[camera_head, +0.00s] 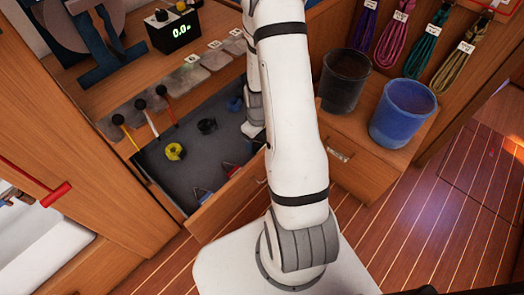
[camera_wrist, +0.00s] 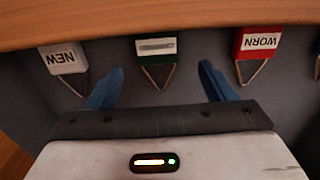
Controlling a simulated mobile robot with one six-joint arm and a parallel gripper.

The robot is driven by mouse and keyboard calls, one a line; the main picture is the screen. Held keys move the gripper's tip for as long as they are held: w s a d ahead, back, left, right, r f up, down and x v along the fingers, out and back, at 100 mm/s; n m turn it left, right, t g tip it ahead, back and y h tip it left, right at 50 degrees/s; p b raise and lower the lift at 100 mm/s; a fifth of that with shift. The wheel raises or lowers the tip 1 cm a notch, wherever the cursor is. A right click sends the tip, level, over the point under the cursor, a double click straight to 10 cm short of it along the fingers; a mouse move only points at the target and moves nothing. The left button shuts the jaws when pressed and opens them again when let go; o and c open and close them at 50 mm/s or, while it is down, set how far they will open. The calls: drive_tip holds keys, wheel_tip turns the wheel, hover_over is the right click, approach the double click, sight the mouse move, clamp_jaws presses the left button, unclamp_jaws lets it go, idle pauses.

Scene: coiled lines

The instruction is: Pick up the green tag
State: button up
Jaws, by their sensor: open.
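The green tag (camera_wrist: 156,48) shows in the wrist view, with a pale strip on its face and a triangular wire loop below it. It lies near the wooden drawer edge, between a white tag marked NEW (camera_wrist: 64,58) and a red tag marked WORN (camera_wrist: 258,42). My gripper (camera_wrist: 160,70) is open, its blue fingers apart on either side of the wire loop in the picture, with nothing held. I cannot tell how far above the tag the fingers are. In the head view my arm hides most of the gripper.
A black bucket (camera_head: 344,82) and a blue bucket (camera_head: 402,112) stand to the right.

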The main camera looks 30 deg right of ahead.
sight(260, 147)
wheel_tip(260, 147, down, 4)
drive_tip(key=shift+d+f, duration=0.1)
drive_tip(key=shift+d, duration=0.05)
drive_tip(key=shift+c, duration=0.4)
drive_tip(key=c, duration=1)
wheel_tip(260, 147, up, 10)
drive_tip(key=shift+r+p, duration=0.1)
drive_tip(key=shift+p, duration=0.4)
